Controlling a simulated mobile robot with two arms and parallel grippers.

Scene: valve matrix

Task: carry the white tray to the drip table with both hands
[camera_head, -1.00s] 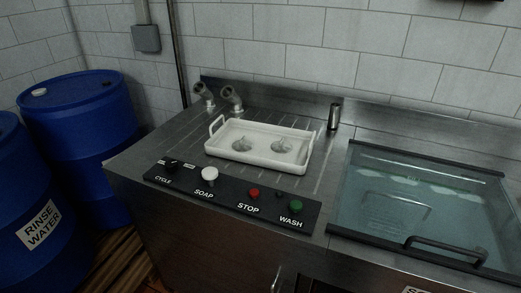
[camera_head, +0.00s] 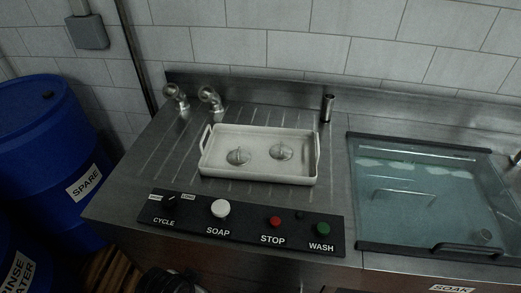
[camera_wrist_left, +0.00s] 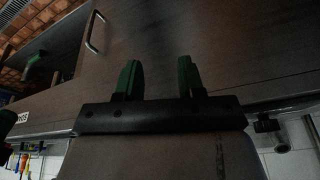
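The white tray (camera_head: 258,178) stands level on the ridged steel counter in the head view. It has a raised loop handle at its left end and another at its right end. Two small grey metal parts lie inside it. My left gripper (camera_wrist_left: 158,78) shows in the left wrist view with its two green fingers apart and nothing between them. A steel cabinet front with a bar handle is beyond the fingers. No gripper can be made out at the tray.
A black control panel (camera_head: 247,228) with knob and buttons lies in front of the tray. Two pipe fittings (camera_head: 211,99) stand behind it, with a short metal post (camera_head: 327,108) at back right. A glass-lidded soak basin (camera_head: 425,200) is right; blue barrels (camera_head: 50,135) are left.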

